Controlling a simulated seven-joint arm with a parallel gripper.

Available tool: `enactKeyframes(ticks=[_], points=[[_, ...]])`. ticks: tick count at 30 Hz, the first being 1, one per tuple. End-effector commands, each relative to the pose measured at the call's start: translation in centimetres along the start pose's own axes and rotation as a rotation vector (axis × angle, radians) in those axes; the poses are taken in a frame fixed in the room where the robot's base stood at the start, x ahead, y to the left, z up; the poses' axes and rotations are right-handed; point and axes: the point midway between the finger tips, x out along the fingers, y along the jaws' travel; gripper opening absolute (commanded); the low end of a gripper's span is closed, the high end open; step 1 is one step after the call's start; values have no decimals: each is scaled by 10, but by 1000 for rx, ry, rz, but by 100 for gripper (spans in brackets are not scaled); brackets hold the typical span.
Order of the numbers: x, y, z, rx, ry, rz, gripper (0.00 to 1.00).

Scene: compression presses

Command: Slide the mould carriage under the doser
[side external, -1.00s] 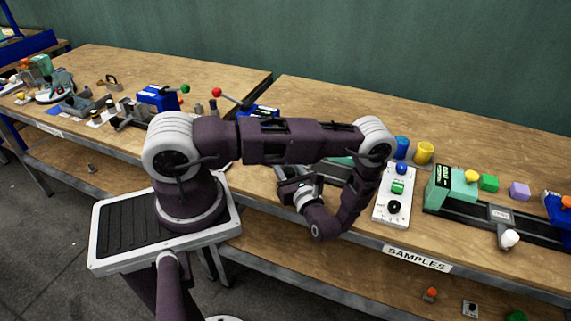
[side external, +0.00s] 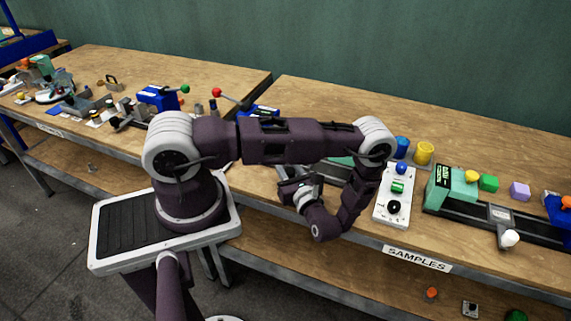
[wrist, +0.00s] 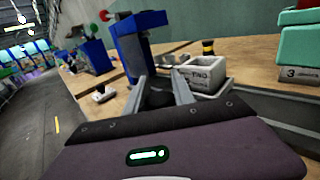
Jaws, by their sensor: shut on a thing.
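My gripper (wrist: 161,82) shows at the bottom of the wrist view, its two grey fingers closed around a dark, rounded knob (wrist: 160,97). Just beyond the fingers is a light grey, open-topped block (wrist: 203,79) with a label on its front, which looks like the mould carriage. A mint-green housing (wrist: 302,47) to its right, with a plate marked 3 below, looks like the doser. The block stands left of and apart from this housing. In the side external view my gripper (side external: 298,190) is at the bench's front edge, and my arm hides most of this station.
A blue press frame (wrist: 131,52) stands left of the block. A black and yellow piece (wrist: 208,47) stands behind it. In the side view, a white control box (side external: 395,195) with coloured buttons lies right of my wrist, beside another mint-green station (side external: 453,187).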

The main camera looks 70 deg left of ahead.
Motion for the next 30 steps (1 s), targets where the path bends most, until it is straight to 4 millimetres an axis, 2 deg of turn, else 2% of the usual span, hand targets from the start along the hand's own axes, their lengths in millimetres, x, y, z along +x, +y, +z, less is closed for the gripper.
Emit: enactKeyframes(ticks=[21,25,30], points=[[-1,-1,1,-1,-2,1,0],[-16,-17,1,-6,-4,-4,0],[-50,-51,0,-9,-3,-5,0]])
